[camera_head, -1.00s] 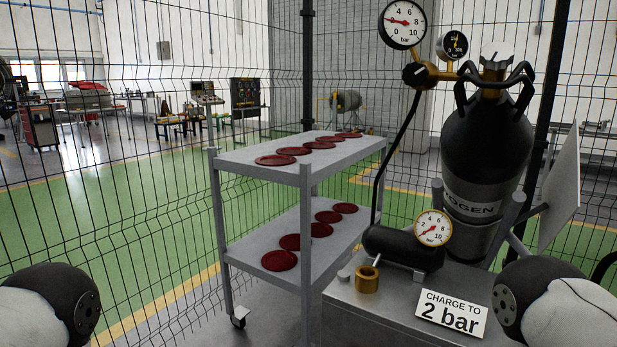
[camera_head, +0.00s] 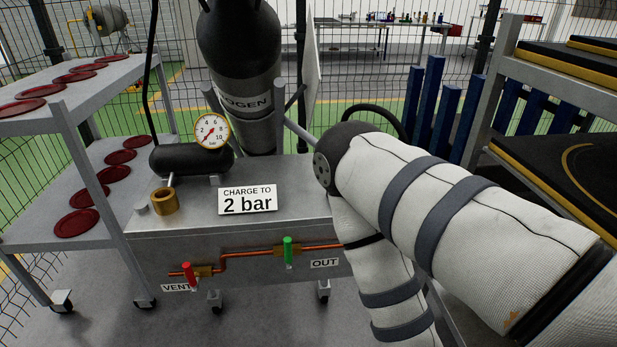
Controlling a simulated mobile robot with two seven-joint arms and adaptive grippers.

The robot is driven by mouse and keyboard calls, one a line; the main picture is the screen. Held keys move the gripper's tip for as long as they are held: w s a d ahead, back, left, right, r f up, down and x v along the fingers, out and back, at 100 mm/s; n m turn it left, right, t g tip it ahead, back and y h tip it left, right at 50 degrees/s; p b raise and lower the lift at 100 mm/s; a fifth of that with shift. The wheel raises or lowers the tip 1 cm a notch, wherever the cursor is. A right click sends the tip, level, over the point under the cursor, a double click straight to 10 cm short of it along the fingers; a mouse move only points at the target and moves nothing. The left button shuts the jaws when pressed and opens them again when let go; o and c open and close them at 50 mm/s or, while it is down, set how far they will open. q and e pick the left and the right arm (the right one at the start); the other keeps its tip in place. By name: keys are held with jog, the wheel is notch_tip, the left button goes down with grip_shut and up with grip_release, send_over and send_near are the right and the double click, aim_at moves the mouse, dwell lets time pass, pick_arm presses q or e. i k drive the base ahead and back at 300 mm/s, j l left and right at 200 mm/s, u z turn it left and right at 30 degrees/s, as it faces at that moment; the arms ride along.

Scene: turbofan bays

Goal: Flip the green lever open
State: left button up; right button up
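The green lever (camera_head: 288,251) stands upright on a brass valve on the copper pipe along the front of the grey bench, left of the OUT label (camera_head: 325,263). A red lever (camera_head: 187,271) stands on another brass valve lower left, above the VENT label (camera_head: 176,287). My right arm, in a white sleeve with grey bands, comes in from the right, its elbow near the bench's right end. Its gripper is not in view. My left arm and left gripper are not in view. Nothing covers the green lever.
On the bench stand a black tank with a pressure gauge (camera_head: 212,131), a brass fitting (camera_head: 165,201) and a "CHARGE TO 2 bar" sign (camera_head: 247,200). A black gas cylinder (camera_head: 241,55) stands behind. A cart (camera_head: 97,88) with red discs is left; shelving (camera_head: 567,71) is right.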

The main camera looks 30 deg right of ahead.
aim_at(287, 240)
jog(key=l+z, duration=0.1)
jog(key=z, duration=0.7)
